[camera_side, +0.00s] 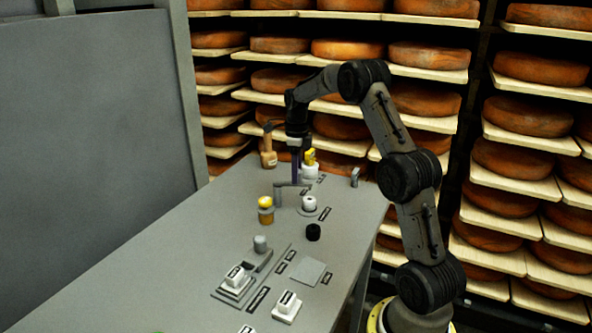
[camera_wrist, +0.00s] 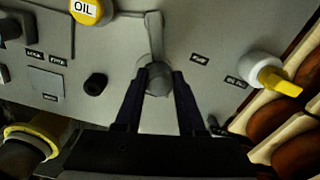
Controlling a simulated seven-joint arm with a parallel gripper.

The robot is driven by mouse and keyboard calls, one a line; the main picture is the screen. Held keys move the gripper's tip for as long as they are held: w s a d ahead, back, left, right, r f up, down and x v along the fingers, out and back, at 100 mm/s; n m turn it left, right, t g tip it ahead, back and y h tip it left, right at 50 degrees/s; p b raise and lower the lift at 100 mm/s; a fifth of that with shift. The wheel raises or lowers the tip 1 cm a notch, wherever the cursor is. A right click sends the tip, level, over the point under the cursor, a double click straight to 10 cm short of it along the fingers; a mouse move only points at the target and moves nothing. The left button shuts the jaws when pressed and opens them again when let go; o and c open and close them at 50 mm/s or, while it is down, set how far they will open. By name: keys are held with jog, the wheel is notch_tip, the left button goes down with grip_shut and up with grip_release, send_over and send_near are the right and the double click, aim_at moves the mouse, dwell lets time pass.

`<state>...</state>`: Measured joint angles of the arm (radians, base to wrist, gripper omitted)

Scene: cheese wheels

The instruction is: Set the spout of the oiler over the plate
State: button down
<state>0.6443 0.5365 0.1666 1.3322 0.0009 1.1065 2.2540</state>
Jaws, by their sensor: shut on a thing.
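The oiler, a round pot with a yellow top (camera_side: 265,203), stands on the bench left of my gripper. It also shows at the top of the wrist view with "OIL" on its cap (camera_wrist: 86,10). A thin grey bar, apparently its spout (camera_side: 292,186), reaches from beside it to my gripper; it also shows in the wrist view (camera_wrist: 154,38). My gripper (camera_wrist: 160,78) is shut on the grey bar's end, low over the bench. A flat grey square plate (camera_side: 307,271) lies nearer the front; it also shows at left in the wrist view (camera_wrist: 47,83). The exact grip contact is partly hidden.
White-topped switches (camera_side: 287,306) are at the front. Cheese shelves (camera_side: 430,60) line the back.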

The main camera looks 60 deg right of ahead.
jog(key=shift+s+a+r+m, duration=0.15)
jog(key=shift+a+m, duration=0.25)
jog(key=shift+m, duration=0.6)
jog(key=shift+s+a, duration=0.1)
jog(key=c, duration=0.5)
grip_release()
notch_tip(320, 180, up, 14)
jog(key=shift+f, duration=0.2)
